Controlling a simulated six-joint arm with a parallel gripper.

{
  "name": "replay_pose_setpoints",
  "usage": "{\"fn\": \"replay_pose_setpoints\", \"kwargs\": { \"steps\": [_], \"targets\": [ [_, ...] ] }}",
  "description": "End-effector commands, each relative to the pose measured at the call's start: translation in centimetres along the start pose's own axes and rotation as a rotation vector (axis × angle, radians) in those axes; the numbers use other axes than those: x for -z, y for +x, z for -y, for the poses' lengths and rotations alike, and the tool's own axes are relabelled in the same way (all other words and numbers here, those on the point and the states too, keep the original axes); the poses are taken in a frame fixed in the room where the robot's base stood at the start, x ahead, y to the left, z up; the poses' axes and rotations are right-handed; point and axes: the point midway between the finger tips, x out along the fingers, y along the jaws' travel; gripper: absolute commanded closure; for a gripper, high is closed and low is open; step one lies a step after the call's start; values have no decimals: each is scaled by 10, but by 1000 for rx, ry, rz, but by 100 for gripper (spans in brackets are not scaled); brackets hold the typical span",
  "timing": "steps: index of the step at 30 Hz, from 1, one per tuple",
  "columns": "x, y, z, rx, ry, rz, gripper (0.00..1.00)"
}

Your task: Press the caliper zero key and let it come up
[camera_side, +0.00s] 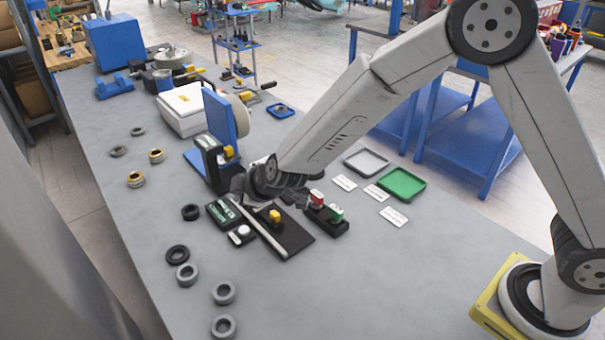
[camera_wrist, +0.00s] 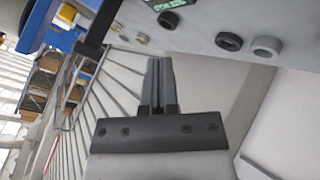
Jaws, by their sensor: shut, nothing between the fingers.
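The caliper lies on the bench in the side view, its long silver bar (camera_side: 262,232) running along a black mat (camera_side: 296,236). A dark unit with a green display (camera_side: 224,212) sits at its left, and a small block with a pale round key (camera_side: 243,232) sits beside the bar. I cannot tell for certain that this is the zero key, or whether it is up or down. My gripper (camera_side: 238,186) is above and behind the display, apart from the key. In the wrist view my gripper (camera_wrist: 158,62) is shut and empty. The green display (camera_wrist: 170,4) is partly cut off there.
A yellow knob (camera_side: 275,215) stands on the mat. A red and green button box (camera_side: 326,216) is right of it. A blue-backed stand (camera_side: 221,118) rises behind my gripper. Several rings, including a black one (camera_side: 191,212), lie to the left. The bench front is mostly clear.

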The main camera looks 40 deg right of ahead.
Motion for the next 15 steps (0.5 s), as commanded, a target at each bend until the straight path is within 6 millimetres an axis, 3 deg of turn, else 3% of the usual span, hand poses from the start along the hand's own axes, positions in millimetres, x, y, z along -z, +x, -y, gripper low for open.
{"fn": "replay_pose_setpoints", "kwargs": {
  "steps": [15],
  "targets": [
    [-27, 37, 27, 3, -1, 2, 100]
  ]
}}
